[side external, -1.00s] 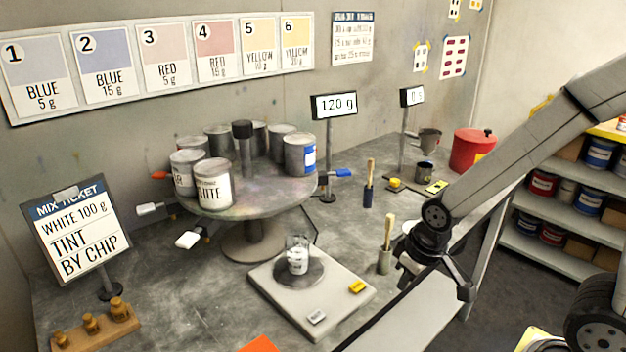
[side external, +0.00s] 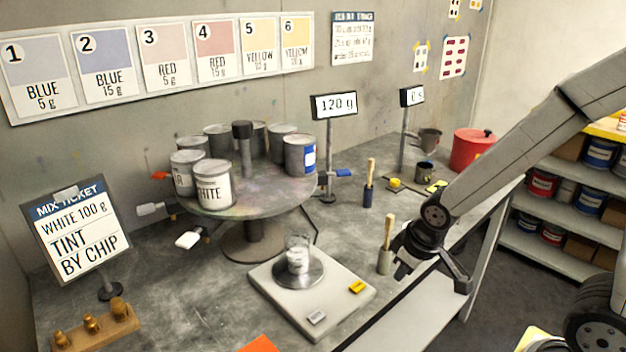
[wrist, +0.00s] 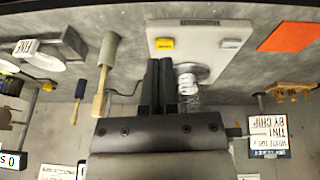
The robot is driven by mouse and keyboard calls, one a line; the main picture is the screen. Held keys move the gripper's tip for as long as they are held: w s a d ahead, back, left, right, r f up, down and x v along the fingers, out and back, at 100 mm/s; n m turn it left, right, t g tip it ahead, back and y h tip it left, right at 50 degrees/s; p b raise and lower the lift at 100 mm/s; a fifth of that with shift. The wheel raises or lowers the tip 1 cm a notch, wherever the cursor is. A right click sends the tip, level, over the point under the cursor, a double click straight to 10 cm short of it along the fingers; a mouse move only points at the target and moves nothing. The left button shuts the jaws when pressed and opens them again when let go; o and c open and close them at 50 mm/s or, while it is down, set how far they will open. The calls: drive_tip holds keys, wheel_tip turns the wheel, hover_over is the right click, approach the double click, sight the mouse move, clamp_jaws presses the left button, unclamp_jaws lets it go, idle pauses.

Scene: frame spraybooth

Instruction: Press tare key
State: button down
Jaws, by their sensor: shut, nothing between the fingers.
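The scale (side external: 270,283) stands on the bench with a glass (side external: 298,256) of white content on its round pan. Its front edge has a yellow key (side external: 356,287) and a pale grey key (side external: 316,317); I cannot read which is tare. The scale display (side external: 333,105) reads 120 g. My gripper (side external: 402,274) is shut and empty, above the bench's front edge, to the right of the scale and apart from it. In the wrist view my closed fingers (wrist: 158,62) appear just below the yellow key (wrist: 164,43), with the pale key (wrist: 231,43) further right.
A brush in a grey holder (side external: 385,262) stands close beside my gripper. A turntable (side external: 250,192) with several cans is behind the scale. A mix ticket (side external: 75,230) and brass weights (side external: 92,322) are at left; an orange sheet (side external: 259,344) lies in front.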

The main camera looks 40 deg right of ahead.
sight(352, 285)
drive_tip(key=w+r+n+t+y, duration=0.1)
drive_tip(key=w+n+t+y, duration=0.2)
drive_tip(key=n, duration=1.3)
drive_tip(key=shift+w+d+y, duration=0.3)
drive_tip(key=shift+w+y, duration=1.5)
drive_tip(key=shift+w, duration=1.55)
drive_tip(key=shift+f, duration=0.2)
drive_tip(key=shift+f, duration=4.2)
drive_tip(key=shift+f, duration=0.85)
drive_tip(key=shift+r, duration=0.85)
